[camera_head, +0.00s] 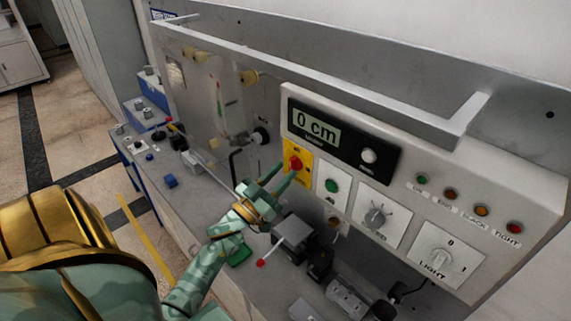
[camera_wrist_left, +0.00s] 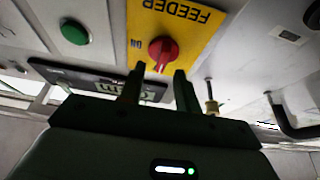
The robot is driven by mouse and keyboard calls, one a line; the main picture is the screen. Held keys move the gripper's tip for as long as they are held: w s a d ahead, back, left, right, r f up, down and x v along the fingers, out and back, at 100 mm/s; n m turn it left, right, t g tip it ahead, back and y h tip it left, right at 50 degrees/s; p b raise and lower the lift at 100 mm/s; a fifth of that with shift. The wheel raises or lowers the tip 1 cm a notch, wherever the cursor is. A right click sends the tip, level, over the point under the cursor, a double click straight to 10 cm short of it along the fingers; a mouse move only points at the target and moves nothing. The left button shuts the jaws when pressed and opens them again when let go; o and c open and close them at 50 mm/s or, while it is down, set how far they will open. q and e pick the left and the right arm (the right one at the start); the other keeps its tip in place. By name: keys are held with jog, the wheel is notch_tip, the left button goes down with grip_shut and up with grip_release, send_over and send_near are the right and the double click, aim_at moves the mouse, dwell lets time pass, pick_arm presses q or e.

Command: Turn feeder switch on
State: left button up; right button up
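The feeder switch is a red rotary knob (camera_head: 294,164) on a yellow plate (camera_head: 290,147) on the front of the grey control panel. In the left wrist view the knob (camera_wrist_left: 163,50) sits on the yellow plate (camera_wrist_left: 190,22), with FEEDER upside down and ON at its left. The knob's grip stands nearly upright there. My left gripper (camera_head: 282,176) is just in front of the knob. In the left wrist view its fingers (camera_wrist_left: 159,80) are apart, with nothing between them, and their tips flank the knob's near end. I cannot tell whether they touch it. My right gripper is in neither view.
A green button (camera_head: 331,186) is right of the yellow plate. A display reading 0 cm (camera_head: 315,132) is above, and a LIGHT knob (camera_head: 440,258) is farther right. A metal rail (camera_head: 330,75) juts out above. A grey block (camera_head: 293,232) and a red-tipped lever (camera_head: 261,263) stand below.

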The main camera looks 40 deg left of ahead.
pick_arm(q)
jog(key=shift+x, duration=0.95)
jog(key=shift+f, duration=0.1)
jog(key=shift+c, duration=1)
jog(key=shift+a, duration=0.1)
grip_shut()
